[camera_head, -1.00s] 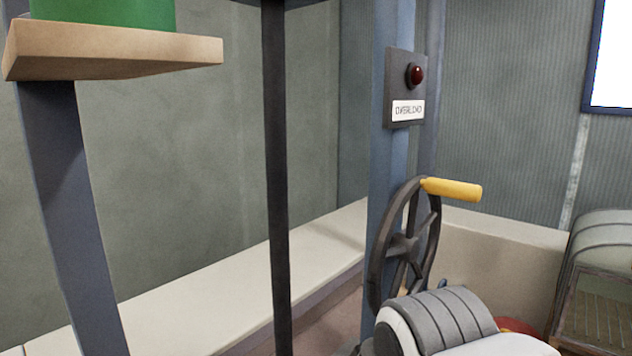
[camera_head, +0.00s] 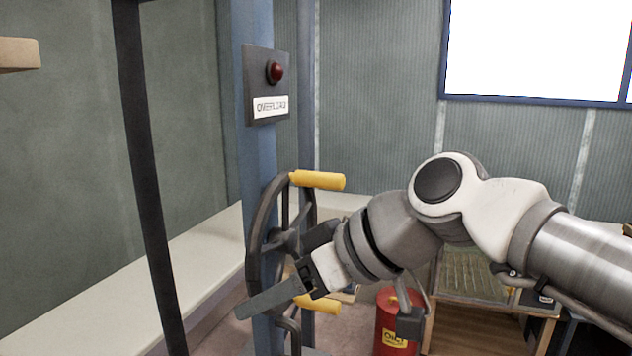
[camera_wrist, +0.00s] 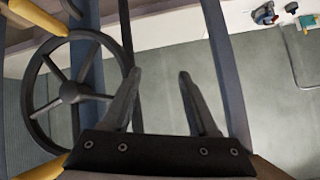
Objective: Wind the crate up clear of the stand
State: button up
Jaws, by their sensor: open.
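A dark spoked handwheel (camera_head: 262,232) is on the blue post, with a yellow grip (camera_head: 317,180) sticking out at its top. A second yellow grip (camera_head: 320,304) shows lower down, partly behind my wrist; I cannot tell what it is fixed to. My gripper (camera_head: 262,300) is in front of the wheel's lower part. In the wrist view my gripper (camera_wrist: 160,75) is open with nothing between its fingers, and the wheel (camera_wrist: 72,92) lies left of them, apart. I cannot make out the crate or the stand.
A panel (camera_head: 266,85) labelled OVERLOAD with a dark red lamp (camera_head: 275,72) is on the blue post (camera_head: 255,160). A dark upright bar (camera_head: 146,170) stands left. A wooden board edge (camera_head: 18,54) shows at the left, a red oil can (camera_head: 396,325) at the lower right.

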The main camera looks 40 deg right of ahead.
jog(key=d+r+n+t+y, duration=0.2)
jog(key=d+r+t+y, duration=0.1)
jog(key=d+r, duration=0.5)
jog(key=n+t+y+p, duration=0.1)
jog(key=t, duration=0.2)
send_near(332, 183)
jog(key=shift+w+d+p+x, duration=0.1)
jog(key=shift+d+p+x, duration=0.05)
jog(key=shift+p+x, duration=0.65)
jog(key=shift+w+d+p+x, duration=0.15)
jog(key=shift+p+x, duration=0.3)
jog(key=shift+x, duration=0.6)
jog(key=shift+w+d+p+x, duration=0.1)
jog(key=shift+d+p+x, duration=0.1)
jog(key=shift+p+x, duration=0.6)
jog(key=shift+n, duration=0.3)
jog(key=b+x, duration=0.5)
jog(key=shift+f, duration=0.25)
jog(key=shift+w+a+r+b, duration=0.2)
jog(key=shift+w+a+b, duration=0.2)
jog(key=shift+w, duration=0.1)
jog(key=shift+c, duration=0.2)
